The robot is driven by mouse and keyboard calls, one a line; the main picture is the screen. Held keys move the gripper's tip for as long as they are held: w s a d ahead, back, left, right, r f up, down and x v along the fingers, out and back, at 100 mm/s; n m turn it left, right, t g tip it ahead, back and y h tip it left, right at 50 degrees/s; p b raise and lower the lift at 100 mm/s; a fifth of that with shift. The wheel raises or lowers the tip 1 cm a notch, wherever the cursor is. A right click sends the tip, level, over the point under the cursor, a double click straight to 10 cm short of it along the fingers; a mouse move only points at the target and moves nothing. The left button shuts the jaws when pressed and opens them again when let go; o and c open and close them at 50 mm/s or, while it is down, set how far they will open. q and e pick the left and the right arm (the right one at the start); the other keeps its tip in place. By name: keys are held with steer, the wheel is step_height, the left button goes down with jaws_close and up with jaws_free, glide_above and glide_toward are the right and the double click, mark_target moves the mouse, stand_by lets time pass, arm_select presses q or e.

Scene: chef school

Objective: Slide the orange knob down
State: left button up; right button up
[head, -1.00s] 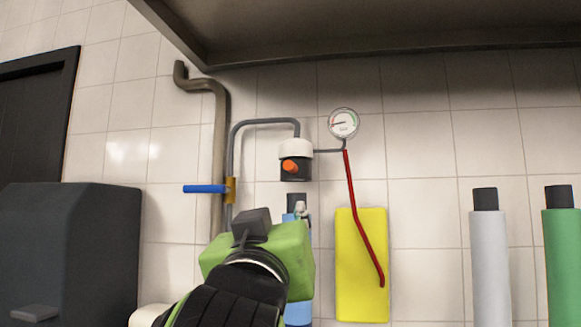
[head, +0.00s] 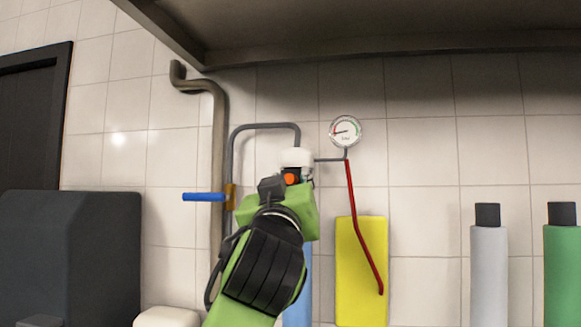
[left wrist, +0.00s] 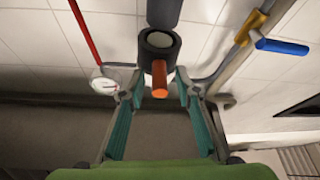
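The orange knob (head: 290,179) sticks out of the dark lower part of a white-capped unit (head: 297,157) on the tiled wall. In the head view my left gripper (head: 294,188) is raised just in front of this unit and hides its lower part. In the left wrist view the orange knob (left wrist: 159,79) points toward the camera from a dark round housing (left wrist: 158,47). The left gripper's fingers (left wrist: 158,92) are spread open on both sides of the knob, with gaps between. My right gripper is not in view.
A gauge (head: 345,131) and a red pipe (head: 360,218) are right of the unit. A blue lever (head: 203,197) and a grey pipe (head: 218,130) are on the left. A yellow board (head: 348,285) and bottles (head: 488,260) stand lower right. A dark hood (head: 400,40) hangs above.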

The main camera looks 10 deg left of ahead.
arm_select(q)
steer(key=shift+w+r, duration=0.1)
steer(key=shift+w, duration=0.25)
jaws_close()
step_height(320, 180, down, 5)
steer(key=b, duration=0.4)
steer(key=shift+w, duration=0.15)
